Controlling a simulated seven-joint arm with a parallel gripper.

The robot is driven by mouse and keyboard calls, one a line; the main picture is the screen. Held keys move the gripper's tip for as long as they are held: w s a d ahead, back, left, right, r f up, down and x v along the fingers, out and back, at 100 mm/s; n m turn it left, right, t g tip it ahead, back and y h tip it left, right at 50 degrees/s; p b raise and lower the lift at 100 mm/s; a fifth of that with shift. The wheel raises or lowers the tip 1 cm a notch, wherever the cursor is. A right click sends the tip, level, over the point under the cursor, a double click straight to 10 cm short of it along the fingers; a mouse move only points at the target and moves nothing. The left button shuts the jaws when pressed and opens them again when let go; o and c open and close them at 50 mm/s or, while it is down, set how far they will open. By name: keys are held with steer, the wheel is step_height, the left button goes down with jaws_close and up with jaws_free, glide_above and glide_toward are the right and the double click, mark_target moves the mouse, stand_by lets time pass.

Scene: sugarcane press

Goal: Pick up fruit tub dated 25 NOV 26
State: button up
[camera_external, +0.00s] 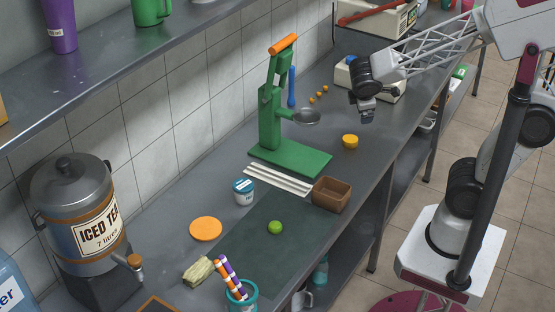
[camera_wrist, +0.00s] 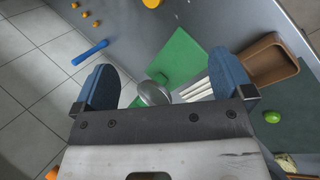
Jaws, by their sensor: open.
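A small white tub with a blue label (camera_external: 244,191) stands upright on the steel counter, left of the white strips and in front of the green press. It is the only labelled tub of this kind that I can make out, and its date is too small to read. My gripper (camera_external: 367,114) is open and empty above the counter's far right part, well away from the tub. In the wrist view the two blue fingers of my gripper (camera_wrist: 163,62) are spread wide with nothing held between them. I cannot make out the tub in the wrist view.
The green press (camera_external: 290,159) stands between tub and gripper, with a brown box (camera_external: 331,194) at right. A lime (camera_external: 275,227) lies on the dark mat (camera_external: 250,248). An orange disc (camera_external: 206,229) and iced tea dispenser (camera_external: 84,222) are left. A shelf (camera_external: 110,58) overhangs.

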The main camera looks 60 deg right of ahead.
steer(key=w+a+f+n+t+h, duration=0.2)
steer(key=w+a+f+n, duration=0.3)
steer(key=w, duration=0.3)
steer(key=n+t+y, duration=0.5)
steer(key=n+t, duration=0.4)
steer(key=n, duration=1.1)
glide_toward(243, 186)
steer(key=w+f, duration=0.1)
steer(key=w+d+f, duration=0.1)
steer(key=shift+w+f, duration=0.25)
steer(key=shift+w, duration=0.1)
steer(key=shift+x, duration=1.25)
steer(key=shift+d, duration=0.1)
steer(key=shift+x, duration=2.55)
